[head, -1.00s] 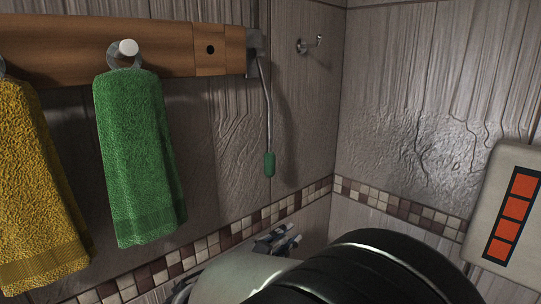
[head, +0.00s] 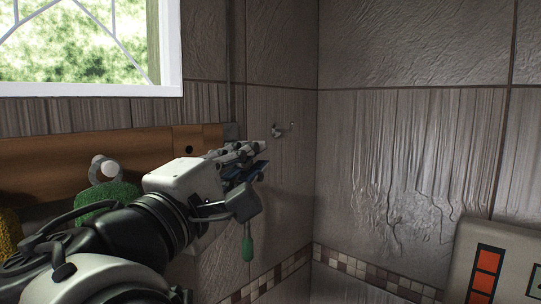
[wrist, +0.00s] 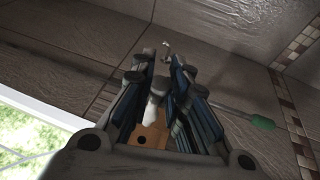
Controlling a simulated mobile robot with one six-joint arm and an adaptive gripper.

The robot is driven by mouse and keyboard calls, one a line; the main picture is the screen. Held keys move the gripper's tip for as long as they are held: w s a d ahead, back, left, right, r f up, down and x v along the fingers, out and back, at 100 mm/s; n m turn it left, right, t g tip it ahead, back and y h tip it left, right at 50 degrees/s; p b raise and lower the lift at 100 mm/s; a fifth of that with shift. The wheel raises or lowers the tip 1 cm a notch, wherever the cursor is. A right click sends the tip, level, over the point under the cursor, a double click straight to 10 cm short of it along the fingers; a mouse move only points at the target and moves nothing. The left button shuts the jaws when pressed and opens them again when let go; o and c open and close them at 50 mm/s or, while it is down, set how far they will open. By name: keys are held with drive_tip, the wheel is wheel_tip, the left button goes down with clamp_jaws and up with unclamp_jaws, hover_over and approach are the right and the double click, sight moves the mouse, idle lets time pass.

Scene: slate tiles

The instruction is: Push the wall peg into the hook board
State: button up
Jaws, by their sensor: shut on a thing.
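The hook board (head: 70,158) is a wooden rail on the tiled wall. A dark round hole (head: 189,150) shows near its right end; in the wrist view the hole (wrist: 141,140) lies below the jaws. A white-tipped peg on the board (head: 108,168) carries a green towel. My gripper (head: 264,155) is in front of the wall, right of the hole in the picture. In the wrist view my gripper (wrist: 162,72) is shut on a pale piece, the wall peg (wrist: 157,87), mostly hidden between the fingers. I cannot make out the held peg in the head view.
A green-handled rod (head: 248,248) hangs just below my gripper; its handle (wrist: 262,122) also shows at right in the wrist view. A metal hook (head: 280,130) is on the wall beyond the fingertips. A panel with orange squares (head: 487,270) stands at lower right.

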drive_tip(key=shift+f+b, duration=0.15)
drive_tip(key=shift+b, duration=0.4)
drive_tip(key=shift+w+a+p, duration=0.35)
drive_tip(key=shift+w+a, duration=0.1)
drive_tip(key=shift+a, duration=0.05)
drive_tip(key=shift+w+a+p, duration=0.6)
drive_tip(key=shift+w+a, duration=0.9)
drive_tip(key=shift+a, duration=0.2)
drive_tip(key=shift+b, duration=0.75)
drive_tip(key=shift+w+a, duration=0.1)
drive_tip(key=shift+a, duration=0.05)
idle(0.4)
drive_tip(key=shift+w+a, duration=0.25)
drive_tip(key=shift+w+a+p, duration=0.1)
drive_tip(key=shift+p, duration=0.2)
drive_tip(key=shift+w+a, duration=0.25)
drive_tip(key=shift+w+a+p, duration=0.35)
drive_tip(key=shift+w+a, duration=0.1)
drive_tip(key=shift+a, duration=0.1)
